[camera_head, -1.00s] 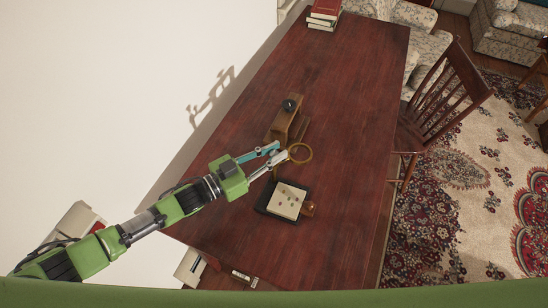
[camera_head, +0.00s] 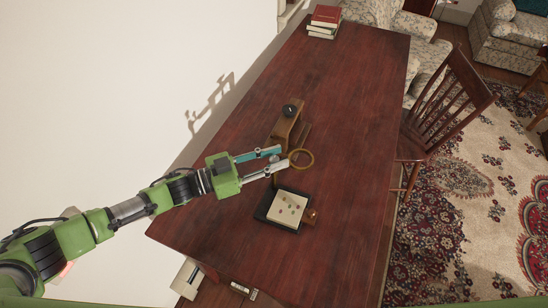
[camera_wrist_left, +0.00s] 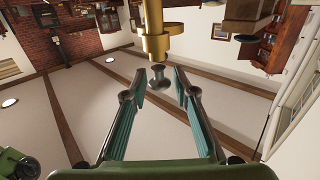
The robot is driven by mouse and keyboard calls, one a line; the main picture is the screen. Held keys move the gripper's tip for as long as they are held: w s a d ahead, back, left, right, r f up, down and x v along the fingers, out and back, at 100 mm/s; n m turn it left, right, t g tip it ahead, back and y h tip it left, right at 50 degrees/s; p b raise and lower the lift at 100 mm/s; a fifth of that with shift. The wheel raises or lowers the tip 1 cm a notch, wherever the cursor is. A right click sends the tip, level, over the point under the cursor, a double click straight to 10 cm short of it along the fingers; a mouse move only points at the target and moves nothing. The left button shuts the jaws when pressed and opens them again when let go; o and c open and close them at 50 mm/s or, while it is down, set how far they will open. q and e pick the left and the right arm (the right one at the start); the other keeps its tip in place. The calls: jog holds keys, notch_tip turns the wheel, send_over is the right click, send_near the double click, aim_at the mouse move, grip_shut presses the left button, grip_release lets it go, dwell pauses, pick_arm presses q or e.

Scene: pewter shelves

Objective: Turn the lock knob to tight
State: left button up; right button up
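A brass ring (camera_head: 301,159) stands out over the table beside a small stand with a pale, spotted plate (camera_head: 288,207). In the left wrist view, a small grey metal knob (camera_wrist_left: 159,76) sits below a brass fitting (camera_wrist_left: 156,42). My left gripper (camera_head: 284,157) is at the ring's left side. In the left wrist view my left gripper (camera_wrist_left: 157,94) is open. The knob lies near the gap between its fingertips, slightly beyond them, and neither finger visibly touches it. Any tight marking is too small to see. My right gripper is out of view.
A wooden block with a black knob (camera_head: 290,110) stands just behind the ring. Books (camera_head: 324,22) lie at the table's far end. A wooden chair (camera_head: 440,115) stands at the right. The table's right half (camera_head: 350,130) is clear.

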aim_at(274, 158)
pick_arm(q)
notch_tip(274, 158, up, 10)
dwell(0.8)
dwell(0.3)
